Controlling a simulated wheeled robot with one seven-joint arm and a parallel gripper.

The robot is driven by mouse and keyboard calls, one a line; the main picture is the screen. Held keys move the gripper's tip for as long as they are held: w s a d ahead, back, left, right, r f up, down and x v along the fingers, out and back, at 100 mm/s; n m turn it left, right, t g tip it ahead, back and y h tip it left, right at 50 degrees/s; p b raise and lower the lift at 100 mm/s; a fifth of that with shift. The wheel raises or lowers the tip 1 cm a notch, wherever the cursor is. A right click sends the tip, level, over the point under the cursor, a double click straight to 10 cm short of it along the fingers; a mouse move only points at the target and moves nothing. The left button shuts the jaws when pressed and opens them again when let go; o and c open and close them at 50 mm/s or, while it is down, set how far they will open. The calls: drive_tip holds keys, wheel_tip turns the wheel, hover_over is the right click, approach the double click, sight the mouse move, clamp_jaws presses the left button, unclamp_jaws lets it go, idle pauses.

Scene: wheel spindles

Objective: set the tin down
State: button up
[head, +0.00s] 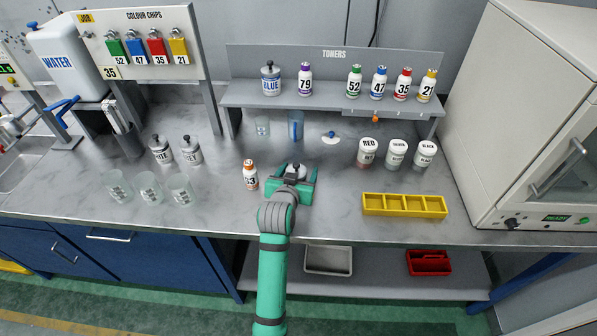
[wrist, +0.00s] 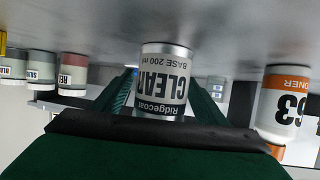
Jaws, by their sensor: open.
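The tin is a small pale can labelled Ridgecoat CLEAR BASE 200 ml, seen upside down in the wrist view (wrist: 163,82). In the head view the tin (head: 297,171) is mostly hidden by my gripper (head: 292,182), with its top showing. It appears to stand upright on the grey marbled bench (head: 335,205). My gripper is open around it, one green finger on each side.
An orange-capped toner bottle marked 63 (head: 250,175) stands close on the left. A yellow compartment tray (head: 404,213) lies to the right. Red, silver and black tins (head: 396,153) stand behind it. Glass beakers (head: 149,187) stand at left. The toner shelf (head: 330,100) is behind.

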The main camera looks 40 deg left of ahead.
drive_tip(key=v, duration=1.2)
drive_tip(key=shift+d+r, duration=0.1)
